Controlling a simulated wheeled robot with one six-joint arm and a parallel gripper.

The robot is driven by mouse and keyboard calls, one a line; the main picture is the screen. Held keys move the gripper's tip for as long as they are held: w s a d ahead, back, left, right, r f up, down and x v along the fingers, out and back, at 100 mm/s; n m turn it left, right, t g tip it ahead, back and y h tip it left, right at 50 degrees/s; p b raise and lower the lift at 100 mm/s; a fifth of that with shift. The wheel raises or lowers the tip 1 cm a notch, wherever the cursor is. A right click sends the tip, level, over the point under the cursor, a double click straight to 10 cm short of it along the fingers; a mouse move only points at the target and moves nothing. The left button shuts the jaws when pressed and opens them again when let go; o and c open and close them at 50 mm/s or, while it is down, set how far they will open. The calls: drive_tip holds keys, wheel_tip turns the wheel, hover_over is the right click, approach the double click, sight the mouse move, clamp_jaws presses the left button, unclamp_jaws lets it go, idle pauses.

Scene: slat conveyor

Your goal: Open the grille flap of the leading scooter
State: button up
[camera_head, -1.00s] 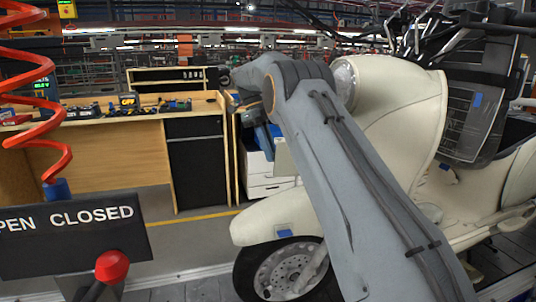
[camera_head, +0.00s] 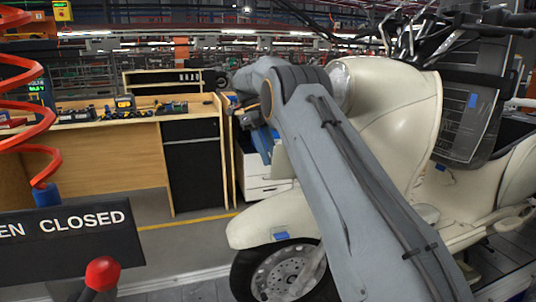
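A cream scooter (camera_head: 395,125) stands upright at the right, facing left, with its round headlight (camera_head: 341,86) and front wheel (camera_head: 284,272) partly behind my arm. Its front, where a grille flap could be, is turned away or covered by my arm, so I cannot make out the flap or its state. My arm rises across the scooter's front and bends away beside the headlight. Its far end points toward the scooter's front side. My gripper's fingers are hidden, so I cannot see whether they touch anything.
A dark slatted panel (camera_head: 461,112) with blue tape stands behind the leg shield. A wooden workbench (camera_head: 110,160) with tools and a white drawer unit (camera_head: 265,178) are behind. A black OPEN/CLOSED sign (camera_head: 70,245), red-knobbed lever (camera_head: 103,273) and red coiled hose (camera_head: 25,110) are at left.

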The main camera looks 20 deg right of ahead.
drive_tip(key=shift+d, duration=0.2)
wheel_tip(320, 180, up, 10)
drive_tip(key=p, duration=0.7)
drive_tip(key=shift+a, duration=0.2)
